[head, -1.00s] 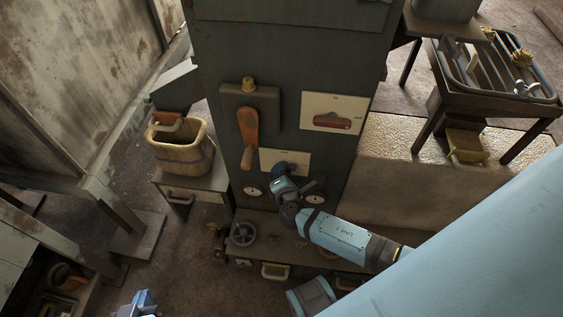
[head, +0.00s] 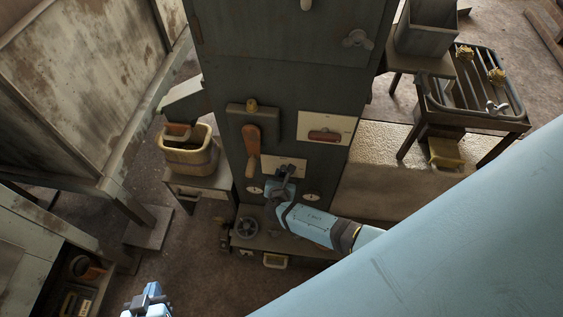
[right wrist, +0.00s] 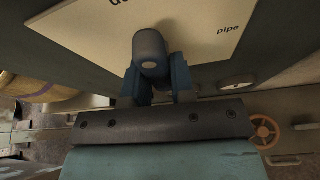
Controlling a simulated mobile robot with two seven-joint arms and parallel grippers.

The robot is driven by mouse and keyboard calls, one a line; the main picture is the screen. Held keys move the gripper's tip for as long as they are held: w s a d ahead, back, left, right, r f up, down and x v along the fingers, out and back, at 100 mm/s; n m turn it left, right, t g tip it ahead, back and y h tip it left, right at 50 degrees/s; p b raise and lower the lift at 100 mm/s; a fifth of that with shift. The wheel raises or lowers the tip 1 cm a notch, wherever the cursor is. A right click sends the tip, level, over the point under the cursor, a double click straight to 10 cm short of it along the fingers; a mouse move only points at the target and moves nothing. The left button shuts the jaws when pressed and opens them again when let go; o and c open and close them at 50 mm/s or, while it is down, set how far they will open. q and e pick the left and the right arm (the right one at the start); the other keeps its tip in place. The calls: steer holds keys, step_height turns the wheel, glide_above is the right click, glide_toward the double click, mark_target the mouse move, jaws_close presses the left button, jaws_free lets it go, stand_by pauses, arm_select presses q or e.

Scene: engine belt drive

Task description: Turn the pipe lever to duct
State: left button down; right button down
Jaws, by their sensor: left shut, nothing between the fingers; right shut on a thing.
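The pale label plate (head: 272,163) is on the front of the dark cabinet. In the right wrist view the plate (right wrist: 205,22) reads "pipe" at right, with a partly cut-off word at left. The dark, round-ended pipe lever (right wrist: 149,50) stands out from it. My right gripper (right wrist: 156,82) is shut on the lever, its blue fingers on either side. In the head view my right gripper (head: 284,176) covers the lever and part of the plate. My left gripper (head: 150,294) is shut and empty at the bottom edge, far from the cabinet.
An orange-handled lever (head: 252,150) is just left of the plate. Another plate with a red handle (head: 324,135) is up and right. Gauges (head: 312,196) and a handwheel (head: 246,228) are below. A basket (head: 187,155) stands left, and a rack table (head: 473,112) right.

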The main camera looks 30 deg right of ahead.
arm_select(q)
steer(key=shift+a+r+p, duration=0.1)
steer(key=shift+r+p, duration=0.25)
steer(key=shift+r, duration=0.1)
arm_select(e)
steer(key=shift+w+d+r+n+h, duration=0.1)
steer(key=shift+r+n+h, duration=0.05)
steer(key=shift+n+h, duration=0.2)
arm_select(q)
steer(key=shift+s, duration=0.15)
arm_select(e)
steer(key=shift+n, duration=0.25)
steer(key=c, duration=1.1)
jaws_free()
steer(key=shift+c, duration=0.2)
arm_select(q)
steer(key=shift+r, duration=0.1)
arm_select(e)
steer(key=shift+o, duration=0.7)
arm_select(q)
steer(key=shift+r, duration=0.1)
